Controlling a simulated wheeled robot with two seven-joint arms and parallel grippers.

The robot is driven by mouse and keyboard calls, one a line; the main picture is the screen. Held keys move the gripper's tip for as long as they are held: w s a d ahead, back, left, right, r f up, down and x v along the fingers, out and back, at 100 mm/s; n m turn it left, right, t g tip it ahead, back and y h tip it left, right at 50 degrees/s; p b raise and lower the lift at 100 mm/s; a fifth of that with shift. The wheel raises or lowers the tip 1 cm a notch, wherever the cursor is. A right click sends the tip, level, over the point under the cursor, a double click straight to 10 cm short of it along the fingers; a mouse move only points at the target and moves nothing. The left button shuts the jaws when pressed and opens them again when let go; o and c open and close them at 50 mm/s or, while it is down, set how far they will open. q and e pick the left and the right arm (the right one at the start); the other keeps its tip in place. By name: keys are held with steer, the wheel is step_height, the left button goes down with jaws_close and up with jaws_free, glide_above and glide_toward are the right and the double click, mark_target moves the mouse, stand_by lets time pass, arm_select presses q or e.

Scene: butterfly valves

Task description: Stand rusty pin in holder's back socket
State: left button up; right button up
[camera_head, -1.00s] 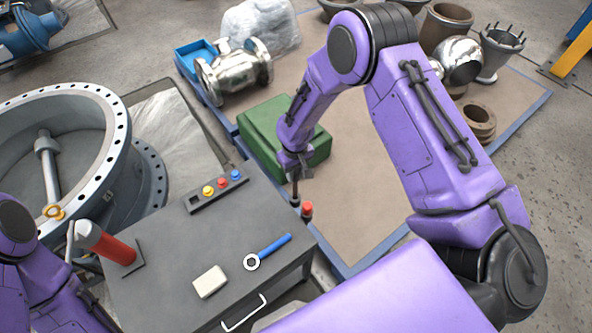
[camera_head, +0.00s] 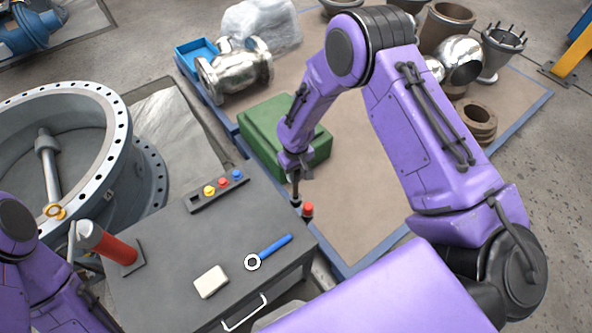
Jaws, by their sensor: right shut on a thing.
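My right gripper (camera_head: 296,177) points down beside the right edge of the grey cabinet top and is shut on a thin, dark, upright rod (camera_head: 296,190), which looks like the rusty pin. The rod's lower end meets or overlaps a small dark piece at the cabinet's edge; I cannot tell whether it is inside a socket. A red-topped piece (camera_head: 307,210) stands just to the right of it.
A green box (camera_head: 318,147) stands behind my right gripper.

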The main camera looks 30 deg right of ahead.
mark_target(296, 195)
steer(key=shift+f, duration=0.1)
stand_by(0.3)
steer(key=shift+s+f+b, duration=0.1)
steer(key=shift+f+b, duration=0.3)
steer(key=shift+f, duration=0.2)
steer(key=shift+r, duration=0.1)
steer(key=shift+f, duration=0.2)
stand_by(0.4)
steer(key=shift+f+b, duration=3.75)
steer(key=shift+f, duration=1.5)
